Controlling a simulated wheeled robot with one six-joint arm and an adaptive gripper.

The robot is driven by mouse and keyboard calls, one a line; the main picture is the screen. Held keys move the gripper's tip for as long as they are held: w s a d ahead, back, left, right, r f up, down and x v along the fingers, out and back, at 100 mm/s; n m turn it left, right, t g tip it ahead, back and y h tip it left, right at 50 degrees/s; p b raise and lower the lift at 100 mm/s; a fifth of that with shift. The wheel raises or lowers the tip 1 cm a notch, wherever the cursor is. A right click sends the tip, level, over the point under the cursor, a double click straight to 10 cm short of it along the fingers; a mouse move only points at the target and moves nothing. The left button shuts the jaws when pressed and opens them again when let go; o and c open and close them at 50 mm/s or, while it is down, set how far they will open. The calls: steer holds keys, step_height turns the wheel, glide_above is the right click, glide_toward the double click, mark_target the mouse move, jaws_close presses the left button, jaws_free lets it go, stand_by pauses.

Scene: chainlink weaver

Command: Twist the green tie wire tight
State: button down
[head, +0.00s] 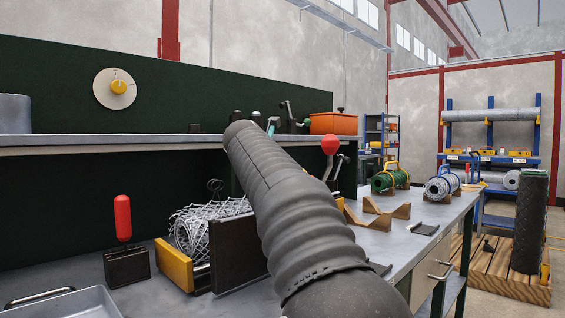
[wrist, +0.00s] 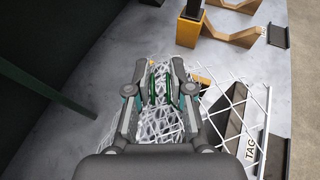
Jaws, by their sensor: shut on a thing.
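A roll of silver chain-link mesh (head: 195,232) lies on the workbench behind a yellow-ended clamp (head: 174,265). It also shows in the wrist view (wrist: 160,129), under and around my gripper. In the head view my own dark ribbed arm hides the gripper and part of the mesh.
A red-handled tool (head: 123,220) stands left of the clamp, near a metal tray (head: 65,304). Wooden cradles (head: 378,214) stand right of my arm, with a green roll (head: 390,179) and a blue-banded roll (head: 441,188) beyond. A shelf (head: 100,145) overhangs the bench's back.

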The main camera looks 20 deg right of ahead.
steer(key=m+g+p, duration=0.1)
steer(key=h+p, duration=0.1)
steer(key=shift+w+a+r+m+g+p, duration=0.1)
steer(key=shift+r+m+g+p, duration=0.2)
steer(key=shift+m+g, duration=0.1)
steer(key=shift+f+m+g+h+p, duration=0.15)
steer(key=shift+m+g+h+p, duration=0.45)
steer(key=shift+m+g+p, duration=0.25)
steer(key=shift+f+m+g+h, duration=0.15)
steer(key=shift+m+g+h, duration=0.15)
steer(key=shift+m+g, duration=0.75)
steer(key=shift+f+m+g+h, duration=0.1)
steer(key=shift+m+g+h, duration=0.2)
steer(key=shift+m+g, duration=0.7)
steer(key=c, duration=1)
jaws_free()
steer(key=shift+v, duration=3.7)
